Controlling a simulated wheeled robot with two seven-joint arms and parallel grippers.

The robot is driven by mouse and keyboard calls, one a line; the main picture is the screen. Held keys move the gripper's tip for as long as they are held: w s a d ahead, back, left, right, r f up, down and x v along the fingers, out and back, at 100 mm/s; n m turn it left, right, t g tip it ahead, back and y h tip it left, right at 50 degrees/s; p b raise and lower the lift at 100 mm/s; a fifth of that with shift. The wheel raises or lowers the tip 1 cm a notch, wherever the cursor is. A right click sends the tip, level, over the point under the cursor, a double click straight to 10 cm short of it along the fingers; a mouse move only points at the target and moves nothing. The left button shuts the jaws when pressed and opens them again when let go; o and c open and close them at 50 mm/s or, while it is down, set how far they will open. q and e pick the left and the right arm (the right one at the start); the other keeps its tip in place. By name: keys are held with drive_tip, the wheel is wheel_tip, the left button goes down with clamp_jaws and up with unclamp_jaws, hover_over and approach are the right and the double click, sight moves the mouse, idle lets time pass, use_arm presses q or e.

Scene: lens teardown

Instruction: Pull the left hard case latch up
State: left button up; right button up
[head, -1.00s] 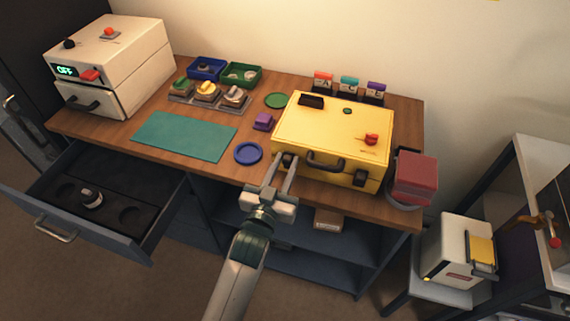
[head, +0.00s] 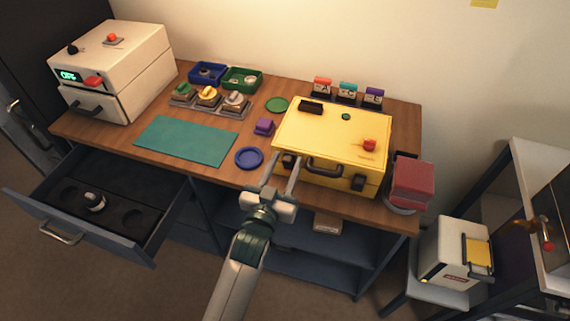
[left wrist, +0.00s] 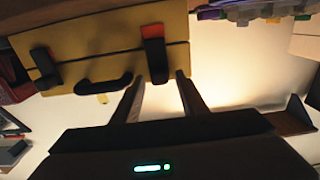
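The yellow hard case (head: 333,130) lies shut on the wooden workbench, its front towards me. Its left latch (head: 289,160) is a dark block on the front face. In the left wrist view the left latch (left wrist: 156,60) is black with a red part at one end. My left gripper (head: 283,165) is open in front of this latch. In the left wrist view its fingertips (left wrist: 159,76) stand apart, one on each side of the latch's near end; I cannot tell whether they touch it. The right latch (head: 358,182) is beyond the handle (head: 324,168). My right gripper is out of view.
A blue round dish (head: 249,158) and a purple block (head: 264,127) lie left of the case. A red block stack (head: 412,181) stands close to its right. An open drawer (head: 150,245) juts out at the lower left. The teal mat (head: 187,139) is bare.

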use_arm(q)
drive_tip(key=shift+s+f, duration=0.1)
